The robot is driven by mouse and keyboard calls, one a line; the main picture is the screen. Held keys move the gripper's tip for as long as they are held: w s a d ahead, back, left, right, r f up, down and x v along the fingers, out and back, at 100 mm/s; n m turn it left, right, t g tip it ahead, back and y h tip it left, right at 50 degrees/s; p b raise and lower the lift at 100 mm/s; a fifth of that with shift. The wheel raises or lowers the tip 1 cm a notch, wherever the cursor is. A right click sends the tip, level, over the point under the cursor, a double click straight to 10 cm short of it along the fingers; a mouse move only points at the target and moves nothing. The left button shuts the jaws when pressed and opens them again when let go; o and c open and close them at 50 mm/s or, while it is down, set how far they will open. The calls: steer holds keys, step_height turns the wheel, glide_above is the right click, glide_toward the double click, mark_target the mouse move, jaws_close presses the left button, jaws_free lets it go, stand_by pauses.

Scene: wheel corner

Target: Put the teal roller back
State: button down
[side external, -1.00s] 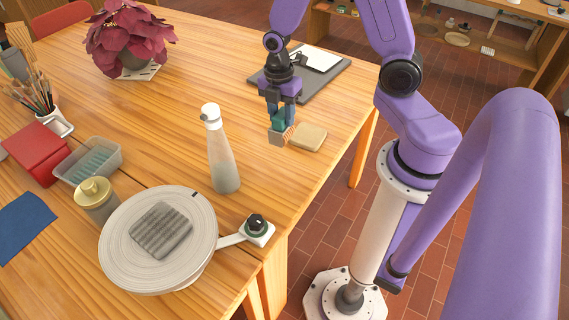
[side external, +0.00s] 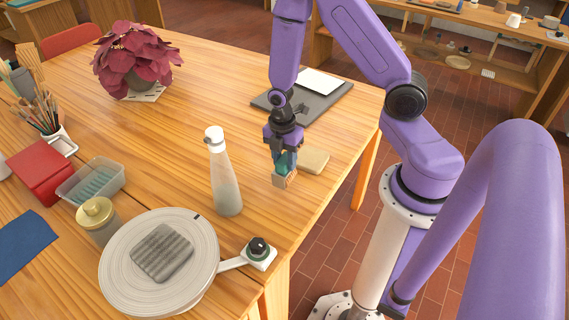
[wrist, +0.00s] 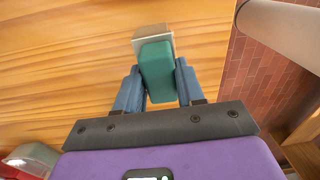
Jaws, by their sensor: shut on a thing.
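My gripper (side external: 285,158) is shut on the teal roller, which shows in the wrist view as a teal block (wrist: 157,72) between the two fingers. A grey-tan head (side external: 285,179) sticks out below the fingers. It also shows past the teal part in the wrist view (wrist: 153,38). The gripper points down above the table's right part, between the bottle and the tan block. I cannot tell how far the head is above the wood. The fingers hide part of the roller. A clear box (side external: 91,196) with teal ridged contents stands at left.
A pale bottle (side external: 225,180) stands left of my gripper. A tan block (side external: 313,161) lies just behind it on the right. The wheel (side external: 120,270) carries a grooved grey slab (side external: 162,252); a knob unit (side external: 259,250) sits beside it. The table's middle is clear.

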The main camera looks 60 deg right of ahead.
steer(key=shift+f, duration=1)
steer(key=shift+f, duration=0.2)
steer(key=c, duration=0.7)
jaws_free()
step_height(320, 180, up, 17)
steer(key=s+a+r+m, duration=0.2)
steer(key=s+a, duration=0.1)
steer(key=s, duration=0.3)
steer(key=s+a+r+m, duration=0.2)
steer(key=s+a, duration=0.1)
steer(key=s, duration=0.3)
steer(key=s+a+r+m, duration=0.2)
steer(key=s+a, duration=0.1)
steer(key=s, duration=0.3)
steer(key=shift+s+r+t, duration=0.2)
steer(key=shift+t, duration=0.2)
